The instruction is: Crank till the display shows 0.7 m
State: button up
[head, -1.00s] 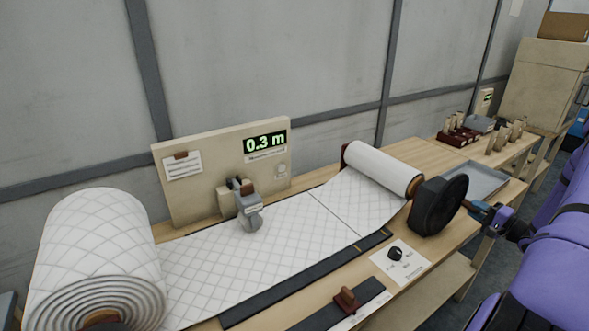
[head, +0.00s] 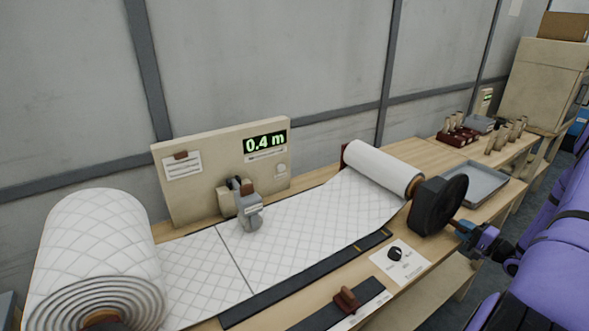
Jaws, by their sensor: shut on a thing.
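The display (head: 265,143) on the upright beige board reads 0.4 m. White quilted wadding (head: 310,230) runs flat from the large roll (head: 95,250) at the left, under a grey counter device (head: 249,207), to the smaller take-up roll (head: 380,168). A black crank wheel (head: 440,204) stands at the right end of the take-up roll. My gripper (head: 466,232) is at the wheel's lower right, shut on the crank's handle, which it mostly hides. A dark cross line on the wadding lies left of the counter device.
A white card with a black knob (head: 395,254) lies before the wheel. A dark strip with a brown handle (head: 347,299) is at the front edge. A grey tray (head: 474,182) and wooden pegs in racks (head: 460,131) stand behind at right.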

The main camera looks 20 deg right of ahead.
jog(key=shift+s+a+f, duration=0.15)
jog(key=shift+a+f, duration=0.05)
jog(key=shift+a, duration=0.35)
jog(key=shift+s+a+f, duration=0.2)
jog(key=shift+a+f, duration=0.05)
jog(key=shift+a, duration=0.35)
jog(key=shift+s+a+f, duration=0.15)
jog(key=shift+a+f, duration=0.05)
jog(key=shift+a, duration=0.35)
jog(key=shift+s+a+r, duration=0.1)
jog(key=shift+s+a, duration=0.1)
jog(key=shift+a, duration=0.55)
jog(key=shift+s+a+r, duration=0.1)
jog(key=shift+s+a, duration=0.1)
jog(key=shift+a, duration=0.5)
jog(key=shift+s+a+r, duration=0.1)
jog(key=shift+s+a, duration=0.1)
jog(key=shift+a, duration=0.55)
jog(key=shift+s+a+r, duration=0.25)
jog(key=shift+a+r, duration=0.2)
jog(key=shift+a, duration=0.45)
jog(key=shift+s+a+r, duration=0.1)
jog(key=shift+a+r, duration=0.2)
jog(key=shift+s+a+r, duration=0.1)
jog(key=shift+a+r, duration=0.15)
jog(key=shift+a, duration=0.15)
jog(key=shift+s+a+r, duration=0.15)
jog(key=shift+a+r, duration=0.35)
jog(key=shift+r, duration=0.25)
